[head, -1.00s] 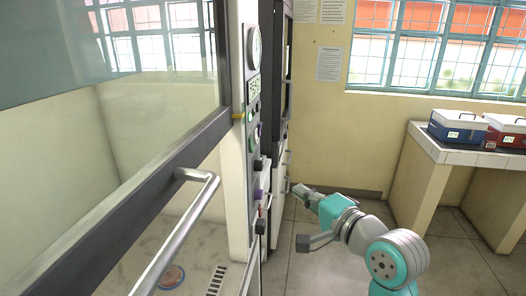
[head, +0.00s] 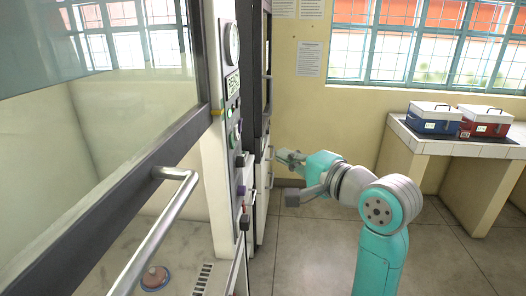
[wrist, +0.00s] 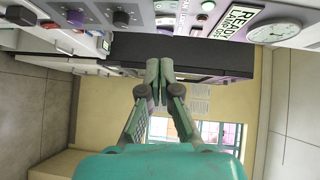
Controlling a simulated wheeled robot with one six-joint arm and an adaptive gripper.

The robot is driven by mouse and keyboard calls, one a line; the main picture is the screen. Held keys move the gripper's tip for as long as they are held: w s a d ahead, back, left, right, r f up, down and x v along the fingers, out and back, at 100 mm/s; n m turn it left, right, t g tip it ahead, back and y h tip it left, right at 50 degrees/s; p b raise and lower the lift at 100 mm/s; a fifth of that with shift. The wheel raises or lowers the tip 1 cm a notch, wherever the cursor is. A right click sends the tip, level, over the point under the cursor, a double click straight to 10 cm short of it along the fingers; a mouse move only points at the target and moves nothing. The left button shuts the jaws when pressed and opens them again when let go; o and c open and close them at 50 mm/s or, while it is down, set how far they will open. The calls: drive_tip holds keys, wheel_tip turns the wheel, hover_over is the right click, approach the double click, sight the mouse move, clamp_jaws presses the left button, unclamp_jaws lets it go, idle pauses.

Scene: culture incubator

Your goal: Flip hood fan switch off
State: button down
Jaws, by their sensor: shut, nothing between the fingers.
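The fume hood's control panel (head: 236,130) is on the narrow post right of the glass sash. I cannot tell which control is the fan switch. My gripper (head: 283,155) is to the right of the panel, apart from it. In the wrist view its fingers (wrist: 158,75) are together and empty.
The sash handle (head: 160,225) juts out in front of the hood. A dark-framed cabinet (head: 257,90) stands just beyond the panel. A tiled bench (head: 420,146) with a blue box (head: 433,120) and a red box (head: 484,122) is at right. The floor between is clear.

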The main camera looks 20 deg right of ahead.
approach(233, 140)
drive_tip(key=w+d+f, duration=0.1)
drive_tip(key=w+d, duration=0.2)
drive_tip(key=w, duration=0.2)
drive_tip(key=shift+w+a+f, duration=0.2)
drive_tip(key=shift+w+a, duration=0.35)
drive_tip(key=shift+a, duration=0.35)
drive_tip(key=shift+w+a+f, duration=0.25)
drive_tip(key=shift+w+a, duration=0.3)
drive_tip(key=shift+a, duration=0.4)
drive_tip(key=shift+a+f, duration=0.1)
drive_tip(key=shift+a, duration=0.1)
drive_tip(key=shift+d, duration=0.1)
